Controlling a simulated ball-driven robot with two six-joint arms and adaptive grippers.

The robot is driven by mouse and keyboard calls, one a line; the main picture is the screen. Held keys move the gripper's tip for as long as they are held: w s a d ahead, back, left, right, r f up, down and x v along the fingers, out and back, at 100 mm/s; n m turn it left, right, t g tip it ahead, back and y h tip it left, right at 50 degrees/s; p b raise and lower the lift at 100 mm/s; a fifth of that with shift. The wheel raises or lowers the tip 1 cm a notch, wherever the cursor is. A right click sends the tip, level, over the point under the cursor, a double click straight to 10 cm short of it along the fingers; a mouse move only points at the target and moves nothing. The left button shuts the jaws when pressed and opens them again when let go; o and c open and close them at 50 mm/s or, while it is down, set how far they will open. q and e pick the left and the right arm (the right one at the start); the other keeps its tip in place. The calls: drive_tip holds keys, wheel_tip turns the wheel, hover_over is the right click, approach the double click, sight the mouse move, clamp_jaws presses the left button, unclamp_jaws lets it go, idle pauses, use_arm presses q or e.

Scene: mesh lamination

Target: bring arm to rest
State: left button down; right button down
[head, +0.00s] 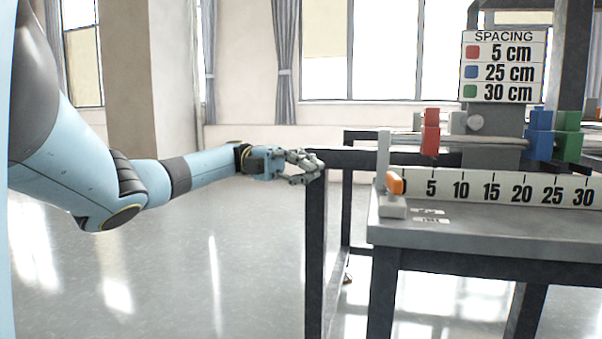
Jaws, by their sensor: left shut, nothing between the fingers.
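My left arm comes in from the left in the head view and is stretched out to the right, nearly level. My left gripper (304,166) is shut and empty. In the picture it lies at the top of a dark frame post, left of the grey table (480,236). I cannot tell whether it touches the post. My right gripper is not in view.
On the table stand a ruler board (500,188), an orange piece (395,183) at a grey stop, and red (431,132), blue (539,140) and green (568,140) blocks on a rail. A spacing sign (503,66) rises behind. The floor at left is clear.

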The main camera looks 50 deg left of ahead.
use_arm(q)
drive_tip(key=shift+a, duration=0.8)
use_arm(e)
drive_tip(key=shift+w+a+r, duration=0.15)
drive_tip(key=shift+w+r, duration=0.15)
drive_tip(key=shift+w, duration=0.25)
use_arm(q)
drive_tip(key=shift+f, duration=0.1)
